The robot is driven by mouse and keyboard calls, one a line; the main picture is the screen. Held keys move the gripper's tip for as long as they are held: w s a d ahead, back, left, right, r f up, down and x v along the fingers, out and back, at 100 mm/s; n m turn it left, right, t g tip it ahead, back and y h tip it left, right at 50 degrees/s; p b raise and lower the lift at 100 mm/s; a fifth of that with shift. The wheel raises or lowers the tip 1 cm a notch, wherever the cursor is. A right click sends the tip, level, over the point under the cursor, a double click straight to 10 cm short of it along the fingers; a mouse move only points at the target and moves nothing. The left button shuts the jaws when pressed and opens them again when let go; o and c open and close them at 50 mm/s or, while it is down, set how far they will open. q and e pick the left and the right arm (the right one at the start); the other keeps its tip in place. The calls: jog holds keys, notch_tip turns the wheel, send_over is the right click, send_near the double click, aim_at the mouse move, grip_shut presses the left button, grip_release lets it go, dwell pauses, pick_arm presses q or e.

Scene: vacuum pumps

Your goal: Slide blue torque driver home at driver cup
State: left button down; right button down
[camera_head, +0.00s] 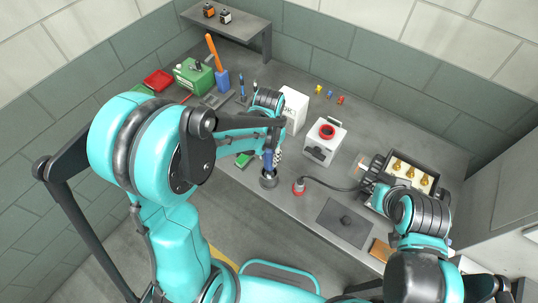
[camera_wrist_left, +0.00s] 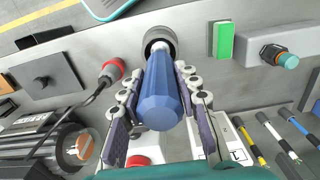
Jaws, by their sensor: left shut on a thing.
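The blue torque driver (camera_head: 268,160) stands close to upright between the fingers of my left gripper (camera_head: 272,152), which is shut on it. In the left wrist view the driver's blue handle (camera_wrist_left: 160,97) fills the space between the fingers, and its pale shaft points into the mouth of the dark round driver cup (camera_wrist_left: 159,34). The cup (camera_head: 268,180) stands near the table's front edge, right below the driver. How deep the shaft sits is hard to tell. My right gripper (camera_head: 374,178) is by the tray at the right; its fingers are unclear.
A white box with a red ring (camera_head: 325,140) stands right of the driver. A red-capped cable end (camera_head: 299,187) and a dark mat (camera_head: 345,222) lie to its right. A green block (camera_head: 243,159) lies left of the cup. A tray (camera_head: 428,160) holds brass parts.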

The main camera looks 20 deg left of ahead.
pick_arm(q)
jog(key=shift+f+b, duration=0.5)
jog(key=shift+f, duration=0.4)
jog(key=c, duration=1)
grip_release()
jog(key=shift+r, duration=0.1)
notch_tip(320, 180, up, 12)
jog(key=shift+f, duration=0.1)
jog(key=s+a+f+n+t+b, duration=0.1)
jog(key=s+f+t+b, duration=0.1)
jog(key=s+f+b, duration=0.1)
jog(key=s+a+f+n+t+b, duration=0.1)
jog(key=s+a+f+t+b, duration=0.1)
jog(key=s+f+b, duration=0.2)
jog(key=s+a+f+n+t+b, duration=0.1)
jog(key=s+f+n+t+b, duration=0.1)
jog(key=f+b, duration=0.5)
jog(key=shift+s+a+f+t+b, duration=0.2)
jog(key=shift+s+a+t+b, duration=0.15)
jog(key=shift+s+t+b, duration=0.55)
